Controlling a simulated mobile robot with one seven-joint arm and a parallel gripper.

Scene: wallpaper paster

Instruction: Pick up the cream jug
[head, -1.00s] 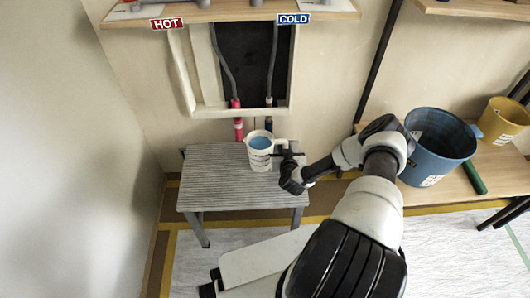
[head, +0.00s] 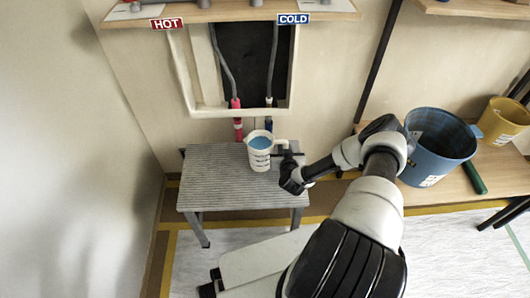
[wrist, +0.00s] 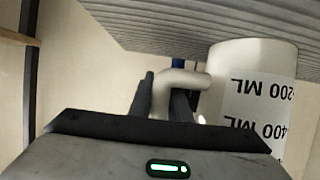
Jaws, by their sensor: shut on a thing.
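The cream jug (head: 260,152) stands upright on the ribbed grey stool in the head view, with blue inside its open top and dark markings on its side. In the wrist view the jug (wrist: 250,85) appears upside down at the right, with its volume label showing. My gripper (head: 286,154) is at the jug's right side. In the wrist view my gripper (wrist: 168,95) has one finger on each side of the jug's handle and is shut on it. Whether the jug's base touches the stool is hard to tell.
The grey stool (head: 215,180) has free room left of the jug. Red and blue pipe ends (head: 237,120) hang behind it at the wall. A blue bucket (head: 430,160) and a yellow bucket (head: 500,122) stand on a wooden bench (head: 450,192) at the right, beside a green-handled tool (head: 474,178).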

